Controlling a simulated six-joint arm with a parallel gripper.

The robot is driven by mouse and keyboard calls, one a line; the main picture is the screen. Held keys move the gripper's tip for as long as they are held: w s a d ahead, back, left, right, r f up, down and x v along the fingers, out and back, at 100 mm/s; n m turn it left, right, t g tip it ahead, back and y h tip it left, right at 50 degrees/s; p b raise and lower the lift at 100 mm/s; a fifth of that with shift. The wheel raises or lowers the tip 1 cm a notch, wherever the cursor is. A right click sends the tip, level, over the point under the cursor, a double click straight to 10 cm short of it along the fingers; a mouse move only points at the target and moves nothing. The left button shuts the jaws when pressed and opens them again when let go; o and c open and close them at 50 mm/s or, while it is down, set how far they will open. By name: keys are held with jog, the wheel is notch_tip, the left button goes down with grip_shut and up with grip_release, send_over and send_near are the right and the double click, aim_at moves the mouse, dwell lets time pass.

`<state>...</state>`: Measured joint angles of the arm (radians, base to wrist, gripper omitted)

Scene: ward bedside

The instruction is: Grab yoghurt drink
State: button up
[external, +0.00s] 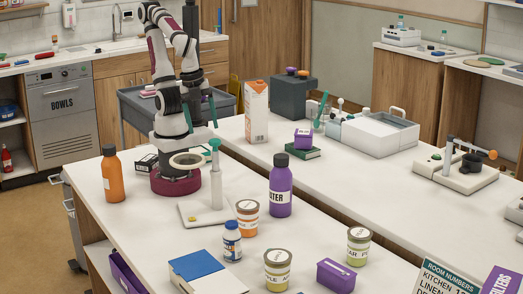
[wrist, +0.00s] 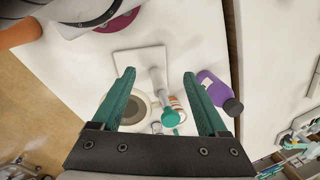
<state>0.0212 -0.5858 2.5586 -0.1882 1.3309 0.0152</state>
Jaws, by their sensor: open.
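No label reading yoghurt drink is legible. A small white bottle with a blue label and blue cap (external: 232,241) stands upright near the front of the table in the external view; it may be the yoghurt drink, but I cannot be sure. A larger purple bottle with a dark cap (external: 280,190) stands behind and right of it, and also shows in the wrist view (wrist: 213,87). My gripper (external: 200,122) is open and empty, high above the table and left of both bottles. Its teal fingers (wrist: 159,73) spread apart over the stand in the wrist view.
A white stand with a teal-topped post (external: 216,190) and a cream ring (external: 186,160) are below my gripper. An orange bottle (external: 113,175), labelled tubs (external: 277,270), a blue book (external: 195,268) and a purple box (external: 335,275) surround the area.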

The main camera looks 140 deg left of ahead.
jog(key=w+r+n+t, duration=0.2)
jog(key=w+r+t, duration=0.5)
jog(key=w+r, duration=0.15)
jog(key=w+d+f+n+g+h, duration=0.3)
jog(key=d+f+n+g+h, duration=0.1)
jog(key=d+f+n, duration=0.2)
jog(key=n+t+h, duration=0.3)
jog(key=n+h, duration=0.7)
jog(key=n, duration=1.1)
send_over(231, 228)
jog(key=s, duration=0.2)
jog(key=f, duration=1)
jog(key=shift+s+a+f, duration=0.1)
jog(key=shift+a+f, duration=0.15)
jog(key=shift+f, duration=0.05)
jog(key=shift+n, duration=0.4)
jog(key=f, duration=0.5)
jog(key=w+f, duration=0.1)
jog(key=f, duration=0.1)
jog(key=shift+a+f, duration=0.25)
jog(key=shift+f, duration=0.1)
jog(key=x, duration=0.3)
jog(key=shift+r, duration=0.1)
grip_shut()
